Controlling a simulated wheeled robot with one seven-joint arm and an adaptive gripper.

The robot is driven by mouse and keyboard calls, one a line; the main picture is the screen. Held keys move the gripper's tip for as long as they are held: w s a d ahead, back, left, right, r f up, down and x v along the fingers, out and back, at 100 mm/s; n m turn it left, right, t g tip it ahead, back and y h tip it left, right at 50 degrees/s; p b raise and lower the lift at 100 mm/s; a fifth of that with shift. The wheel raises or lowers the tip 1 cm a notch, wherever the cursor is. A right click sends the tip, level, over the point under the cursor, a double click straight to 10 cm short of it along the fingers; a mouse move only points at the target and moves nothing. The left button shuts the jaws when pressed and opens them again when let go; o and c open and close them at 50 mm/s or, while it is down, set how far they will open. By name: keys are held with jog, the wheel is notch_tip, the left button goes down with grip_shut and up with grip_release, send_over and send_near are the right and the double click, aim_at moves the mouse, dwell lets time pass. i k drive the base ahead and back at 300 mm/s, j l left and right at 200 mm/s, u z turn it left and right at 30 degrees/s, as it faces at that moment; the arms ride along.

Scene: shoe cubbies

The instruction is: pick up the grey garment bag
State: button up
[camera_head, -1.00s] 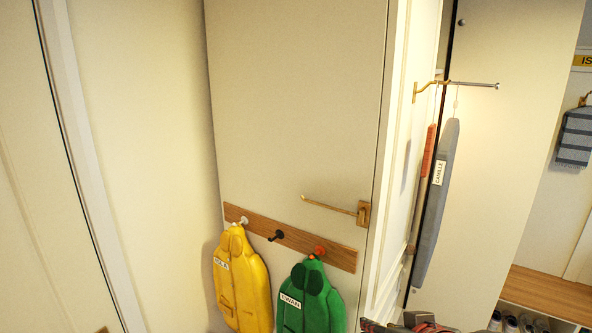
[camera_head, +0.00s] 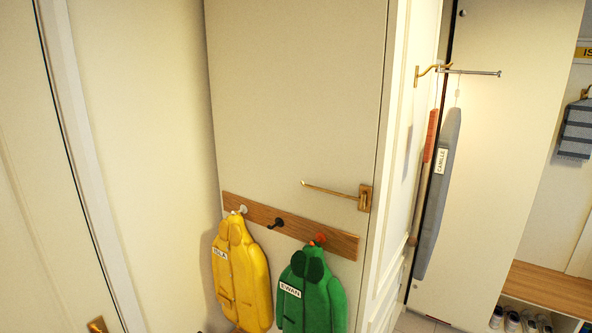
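The grey garment bag (camera_head: 437,195) hangs at the right, long and narrow, with a white label reading CAMILLE near its top. A thin hanger wire above it leads up to the silver rod (camera_head: 470,72) that sticks out from the wall. The bag hangs nearly upright, its lower end slanting slightly left. My gripper is not in view, so I cannot see whether it is open or shut.
An orange-red item with a pale lower part (camera_head: 428,145) hangs close left of the bag. A yellow coat (camera_head: 240,275) and a green coat (camera_head: 310,295) hang from a wooden peg rail (camera_head: 265,213). A brass handle (camera_head: 365,197) juts from the door. A wooden bench (camera_head: 545,290) stands right, shoes below.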

aim_at(448, 141)
jog(key=k+l, duration=0.1)
jog(key=l, duration=0.35)
jog(key=k+l, duration=0.15)
jog(key=l, duration=0.3)
jog(key=k+l+z, duration=0.1)
jog(key=l, duration=0.3)
jog(key=k+l, duration=0.1)
jog(key=l, duration=0.35)
jog(key=i+j+z, duration=0.4)
jog(key=i+j, duration=0.2)
jog(key=i+j+z, duration=0.45)
jog(key=i+j, duration=0.3)
